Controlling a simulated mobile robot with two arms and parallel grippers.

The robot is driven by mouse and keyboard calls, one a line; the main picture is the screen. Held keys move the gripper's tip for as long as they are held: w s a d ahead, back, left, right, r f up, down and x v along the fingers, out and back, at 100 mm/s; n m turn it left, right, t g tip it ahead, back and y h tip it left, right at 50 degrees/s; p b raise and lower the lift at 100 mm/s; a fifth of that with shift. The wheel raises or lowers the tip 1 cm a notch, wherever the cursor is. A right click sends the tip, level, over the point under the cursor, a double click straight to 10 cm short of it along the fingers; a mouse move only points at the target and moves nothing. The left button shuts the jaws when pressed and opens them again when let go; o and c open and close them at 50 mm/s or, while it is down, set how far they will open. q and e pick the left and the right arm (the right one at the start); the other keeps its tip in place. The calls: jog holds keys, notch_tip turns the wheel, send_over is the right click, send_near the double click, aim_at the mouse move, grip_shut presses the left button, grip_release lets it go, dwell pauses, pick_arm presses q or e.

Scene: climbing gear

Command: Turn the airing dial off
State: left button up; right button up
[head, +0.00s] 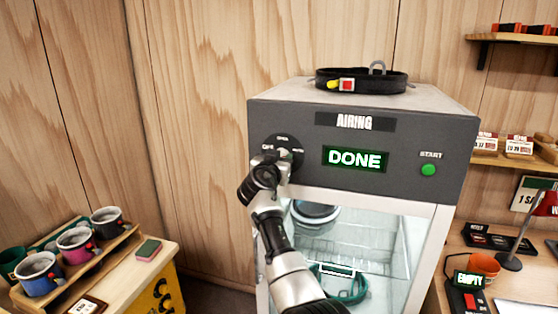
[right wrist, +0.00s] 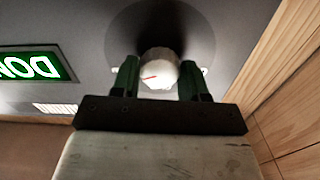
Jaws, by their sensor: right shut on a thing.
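The airing dial (head: 284,153) is on the front of the grey airing cabinet (head: 225,165), left of its green-lit DONE display (head: 355,159). Labels stand around it, OFF at the left and AUTO at the right. My right gripper (head: 276,160) is at the dial and partly covers it in the head view. In the right wrist view, its two dark green fingers (right wrist: 158,80) are shut on the pale round knob (right wrist: 160,66), one on each side. A red mark on the knob points toward the display side. My left gripper is out of view.
A green START button (head: 428,170) is at the panel's right. A black strap with a red buckle (head: 362,81) lies on top. The glass-fronted chamber below holds gear. Mugs (head: 74,242) stand on a side table at left; a desk is at right.

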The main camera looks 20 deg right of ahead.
jog(key=shift+r+n+p, duration=0.15)
jog(key=shift+n+p, duration=0.8)
jog(key=shift+n, duration=5.95)
jog(key=shift+r+n+p, duration=0.1)
jog(key=shift+n+p, duration=0.85)
jog(key=shift+n, duration=5.95)
jog(key=shift+d, duration=0.1)
